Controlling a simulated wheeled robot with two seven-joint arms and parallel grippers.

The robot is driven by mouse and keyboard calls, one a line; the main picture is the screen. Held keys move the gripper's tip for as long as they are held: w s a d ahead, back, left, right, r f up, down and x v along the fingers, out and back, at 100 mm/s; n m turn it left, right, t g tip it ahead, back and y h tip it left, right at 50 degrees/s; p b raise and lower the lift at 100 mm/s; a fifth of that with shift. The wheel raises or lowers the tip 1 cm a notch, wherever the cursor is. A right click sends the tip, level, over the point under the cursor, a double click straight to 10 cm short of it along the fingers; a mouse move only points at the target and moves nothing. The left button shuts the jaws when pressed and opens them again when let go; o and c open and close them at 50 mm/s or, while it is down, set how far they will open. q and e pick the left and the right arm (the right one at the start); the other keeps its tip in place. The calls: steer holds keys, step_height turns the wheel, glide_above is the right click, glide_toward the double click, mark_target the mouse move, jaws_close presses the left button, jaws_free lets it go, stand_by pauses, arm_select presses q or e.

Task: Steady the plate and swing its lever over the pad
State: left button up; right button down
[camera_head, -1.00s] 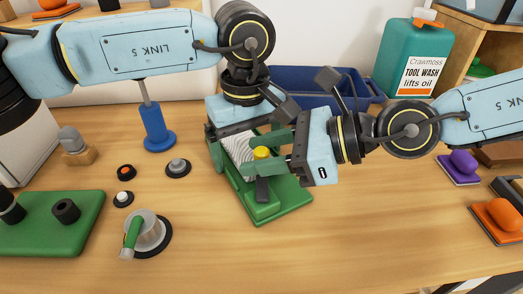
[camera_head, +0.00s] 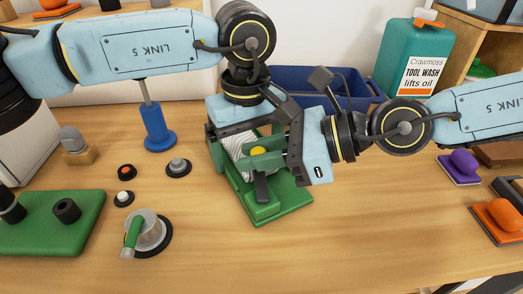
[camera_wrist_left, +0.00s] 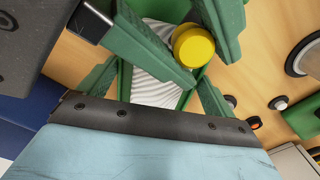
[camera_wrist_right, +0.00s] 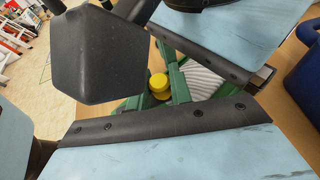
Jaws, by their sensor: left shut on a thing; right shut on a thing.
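The green plate (camera_head: 294,207) lies on the table with a dark grip on a raised green block near its front. A white ribbed pad (camera_head: 237,146) shows at its back part. The lever's yellow knob (camera_head: 259,151) stands beside the pad; it also shows in the right wrist view (camera_wrist_right: 158,82). My right gripper (camera_head: 266,150) is shut on the knob, its green fingers on either side. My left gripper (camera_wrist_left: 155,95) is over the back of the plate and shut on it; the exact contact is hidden. Most of the lever is hidden behind fingers.
A blue bin (camera_head: 345,90) stands close behind my right gripper, and a teal jug (camera_head: 408,55) is at the back right. A blue post (camera_head: 157,125) and a round metal part with a green handle (camera_head: 145,230) stand to the left.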

arm_select(q)
steer(key=shift+w, duration=0.1)
arm_select(e)
steer(key=shift+s+a+n+g, duration=0.15)
steer(key=shift+a+n+g, duration=0.1)
steer(key=shift+n+g, duration=0.05)
steer(key=shift+d+g, duration=0.1)
steer(key=shift+g, duration=0.2)
steer(key=c, duration=1.3)
jaws_free()
steer(key=shift+w, duration=0.2)
steer(key=shift+o, duration=0.2)
steer(key=shift+d, duration=0.1)
steer(key=v, duration=1.2)
